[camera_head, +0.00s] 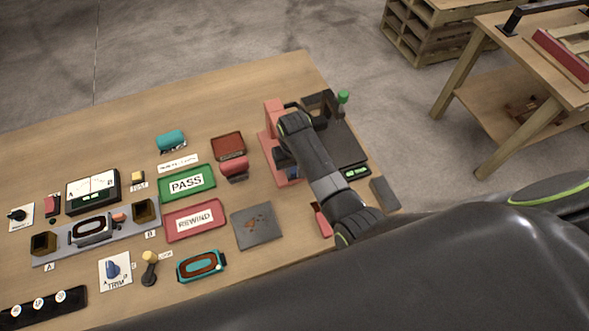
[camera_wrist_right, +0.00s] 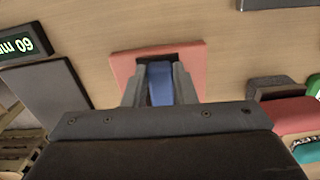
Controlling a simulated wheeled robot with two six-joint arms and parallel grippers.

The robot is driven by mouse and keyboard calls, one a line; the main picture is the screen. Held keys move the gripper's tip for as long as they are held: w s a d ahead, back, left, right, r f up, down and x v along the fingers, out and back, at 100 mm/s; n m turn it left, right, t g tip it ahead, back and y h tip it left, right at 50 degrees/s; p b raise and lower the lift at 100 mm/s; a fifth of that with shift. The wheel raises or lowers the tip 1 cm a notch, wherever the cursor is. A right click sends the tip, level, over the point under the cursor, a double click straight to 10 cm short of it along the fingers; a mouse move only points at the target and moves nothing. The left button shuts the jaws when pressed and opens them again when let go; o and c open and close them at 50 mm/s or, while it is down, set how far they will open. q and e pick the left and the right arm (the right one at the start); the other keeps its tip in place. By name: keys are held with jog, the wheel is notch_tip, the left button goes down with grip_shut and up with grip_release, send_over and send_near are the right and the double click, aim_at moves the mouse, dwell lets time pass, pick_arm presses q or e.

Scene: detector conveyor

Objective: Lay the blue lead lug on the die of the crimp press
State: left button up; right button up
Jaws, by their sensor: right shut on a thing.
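The blue lead lug (camera_wrist_right: 160,84) is between the two fingers of my right gripper (camera_wrist_right: 157,88) in the right wrist view. The gripper is shut on it. In the head view a small patch of the blue lug (camera_head: 293,173) shows below my right wrist. The pink-red crimp press (camera_head: 274,125) stands at the right of the table, partly hidden by my right arm. In the wrist view a pink-red plate (camera_wrist_right: 122,65) lies behind the lug and fingertips. Whether the lug touches it, and the die itself, I cannot tell. My left gripper is out of view.
A dark plate device with a green display (camera_head: 356,172) stands right of the press. A red block (camera_head: 234,169), a green PASS tray (camera_head: 187,198) and a red REWIND tray (camera_head: 167,232) lie to the left. A grey square plate (camera_head: 257,242) is in front.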

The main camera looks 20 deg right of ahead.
jog(key=shift+s, duration=0.15)
jog(key=o, duration=0.9)
jog(key=shift+s, duration=0.1)
jog(key=shift+o, duration=0.8)
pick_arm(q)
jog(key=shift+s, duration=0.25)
